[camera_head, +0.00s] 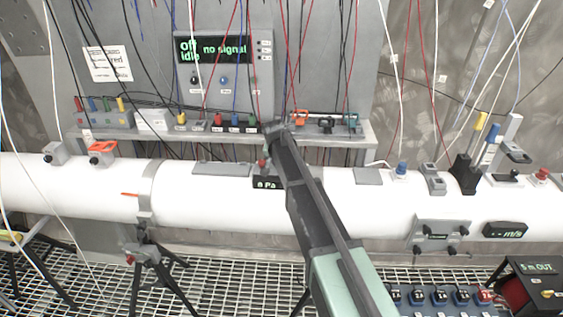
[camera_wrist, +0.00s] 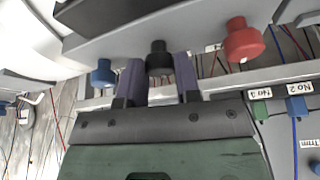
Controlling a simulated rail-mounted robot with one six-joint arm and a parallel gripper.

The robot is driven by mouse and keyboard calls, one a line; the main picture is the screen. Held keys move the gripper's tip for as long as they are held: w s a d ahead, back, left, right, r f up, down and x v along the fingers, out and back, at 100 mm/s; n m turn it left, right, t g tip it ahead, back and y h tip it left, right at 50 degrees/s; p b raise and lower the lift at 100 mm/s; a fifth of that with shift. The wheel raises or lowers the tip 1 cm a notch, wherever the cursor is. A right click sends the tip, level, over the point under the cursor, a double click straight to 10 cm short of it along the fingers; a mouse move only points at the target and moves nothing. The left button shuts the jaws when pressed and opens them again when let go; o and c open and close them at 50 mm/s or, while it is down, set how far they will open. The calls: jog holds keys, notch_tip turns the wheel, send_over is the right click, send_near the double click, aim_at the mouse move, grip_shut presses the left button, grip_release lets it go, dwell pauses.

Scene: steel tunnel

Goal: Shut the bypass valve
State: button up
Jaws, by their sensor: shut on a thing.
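In the wrist view, a black knob (camera_wrist: 158,52) stands in the middle of a grey block (camera_wrist: 205,38), between a blue knob (camera_wrist: 103,73) and a red knob (camera_wrist: 243,40). My gripper (camera_wrist: 159,68) has one finger on each side of the black knob and is shut on it. No readable label marks the black knob as the bypass valve. In the head view, the red knob (camera_head: 262,163) shows above a display reading "0 Pa" (camera_head: 266,183) on the white pipe (camera_head: 210,190). My arm hides the black and blue knobs and my fingertips there.
A shelf (camera_head: 230,137) behind the pipe carries several coloured devices. A panel (camera_head: 222,60) above reads "Off", "idle" and "no signal". Thin cables hang in front of the wall. A black holder (camera_head: 463,173) and a clamp (camera_head: 434,180) stand on the pipe to the right.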

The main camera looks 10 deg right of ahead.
jog(key=shift+m, duration=0.4)
jog(key=o, duration=0.9)
jog(key=p+v, duration=1)
jog(key=v, duration=0.1)
jog(key=shift+f, duration=0.1)
